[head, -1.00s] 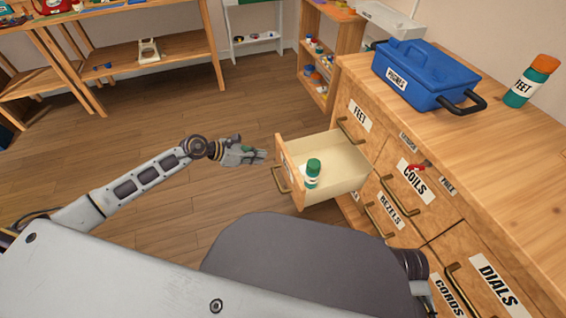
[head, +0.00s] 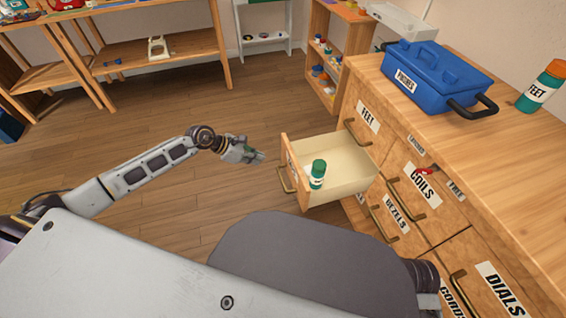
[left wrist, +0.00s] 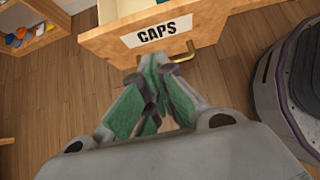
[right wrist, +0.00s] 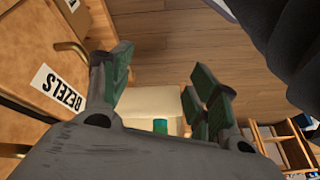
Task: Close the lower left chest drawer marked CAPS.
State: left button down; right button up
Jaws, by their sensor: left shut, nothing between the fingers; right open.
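The CAPS drawer (head: 297,178) stands pulled out of the wooden chest at its lower left, with a green-capped bottle (head: 318,175) standing upright inside. In the left wrist view the drawer front (left wrist: 205,22) carries the label CAPS (left wrist: 154,34) and a brass handle (left wrist: 182,54). My left gripper (head: 258,156) is shut and empty, in front of the drawer front and apart from it in the head view. In the left wrist view its fingers (left wrist: 152,78) point at the front, just below the label. My right gripper (right wrist: 158,85) is open and empty beside the chest; the open drawer shows beyond it.
A blue toolbox (head: 435,78) and an orange-capped FEET bottle (head: 541,88) stand on the chest top. The drawers marked BEZELS (head: 396,214) and COILS (head: 421,184) look shut. Wooden shelves (head: 160,55) stand at the back. The floor left of the drawer is clear.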

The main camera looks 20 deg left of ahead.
pick_arm(q)
jog(key=b+x, duration=0.1)
jog(key=x, duration=0.2)
jog(key=b, duration=0.3)
send_near(292, 165)
jog(key=shift+x, duration=2.3)
jog(key=shift+s+f, duration=0.1)
pick_arm(e)
notch_tip(292, 165, down, 9)
jog(key=a+t+y, duration=0.1)
jog(key=a, duration=0.1)
jog(key=shift+w+m+t, duration=0.25)
jog(key=shift+m+t, duration=0.05)
jog(key=shift+w+a+r, duration=0.1)
jog(key=shift+w, duration=0.05)
pick_arm(q)
jog(key=shift+d, duration=0.1)
